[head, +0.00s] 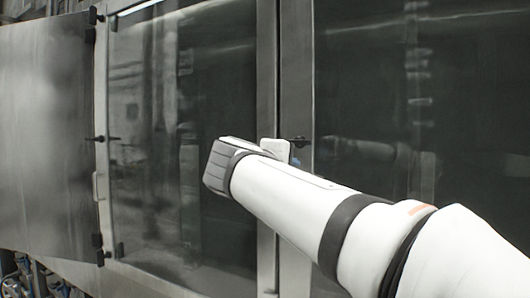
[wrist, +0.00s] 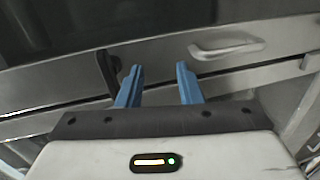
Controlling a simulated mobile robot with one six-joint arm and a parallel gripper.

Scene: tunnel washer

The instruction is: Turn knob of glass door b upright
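Two dark glass doors, one in the middle (head: 215,80) and one at right (head: 450,70), fill the head view; no label shows which is b. A black knob (head: 300,141) lies roughly level on the frame between them, just right of my wrist. In the wrist view, my gripper (wrist: 158,75) is open and empty, its two blue fingers pointing at the door frame. A black knob (wrist: 107,72) stands just outside the left finger, not between the fingers; whether they touch is unclear.
A pale pull handle (wrist: 228,48) sits on the frame right of my fingers. A large metal panel (head: 45,130) stands at the far left. Another black knob (head: 97,139) and a pale handle (head: 97,187) are on the left frame.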

